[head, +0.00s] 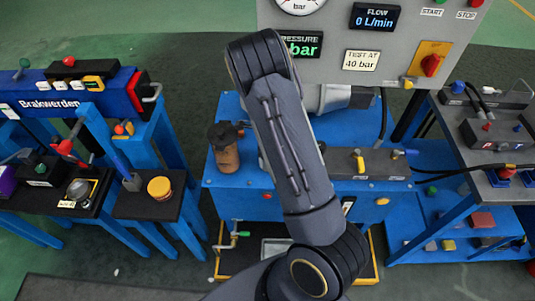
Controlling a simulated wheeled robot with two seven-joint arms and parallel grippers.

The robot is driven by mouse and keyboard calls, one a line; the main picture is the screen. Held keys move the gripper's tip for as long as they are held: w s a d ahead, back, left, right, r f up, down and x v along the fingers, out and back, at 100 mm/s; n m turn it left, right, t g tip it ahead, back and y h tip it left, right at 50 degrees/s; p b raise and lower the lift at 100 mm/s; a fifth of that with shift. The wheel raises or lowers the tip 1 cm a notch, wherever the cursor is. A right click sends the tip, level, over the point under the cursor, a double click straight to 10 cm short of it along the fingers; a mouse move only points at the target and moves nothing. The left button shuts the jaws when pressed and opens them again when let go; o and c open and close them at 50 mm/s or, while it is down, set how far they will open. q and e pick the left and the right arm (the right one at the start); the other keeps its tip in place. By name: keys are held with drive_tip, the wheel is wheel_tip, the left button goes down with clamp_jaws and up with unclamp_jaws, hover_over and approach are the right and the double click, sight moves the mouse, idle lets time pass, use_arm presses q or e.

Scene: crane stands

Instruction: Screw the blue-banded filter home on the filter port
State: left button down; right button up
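One of my arms rises from the bottom edge and covers the middle of the head view. No gripper fingers of either arm can be made out. I cannot pick out a blue-banded filter or the filter port; the arm hides much of the central blue stand (235,185). A light grey rounded part (326,98) with a dark piece on its right shows just right of the arm, below the gauge panel; I cannot tell what it is. A brown cylinder with a dark top (225,157) stands on the left of the central stand, with no blue band visible.
The grey panel (390,75) with gauge, displays and red knob stands behind. A yellow-topped cylinder (160,187) and a silver round part (78,189) are on the left benches. A blue-framed bench (495,165) with hoses stands right. Dark floor shows between stands.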

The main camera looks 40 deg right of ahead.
drive_tip(key=n+b, duration=0.1)
drive_tip(key=n, duration=0.2)
drive_tip(key=shift+f+n, duration=0.1)
drive_tip(key=shift+n, duration=0.3)
drive_tip(key=n+b, duration=0.1)
drive_tip(key=n, duration=0.4)
drive_tip(key=shift+n+b, duration=0.3)
drive_tip(key=shift+n, duration=0.7)
drive_tip(key=n+b, duration=0.1)
drive_tip(key=n, duration=0.2)
drive_tip(key=shift+n, duration=1)
drive_tip(key=shift+n+b, duration=0.4)
drive_tip(key=shift+n, duration=0.2)
drive_tip(key=n, duration=0.3)
drive_tip(key=shift+n+b, duration=0.4)
drive_tip(key=n, duration=0.2)
drive_tip(key=shift+n+b, duration=0.35)
drive_tip(key=shift+n, duration=0.05)
drive_tip(key=n, duration=0.7)
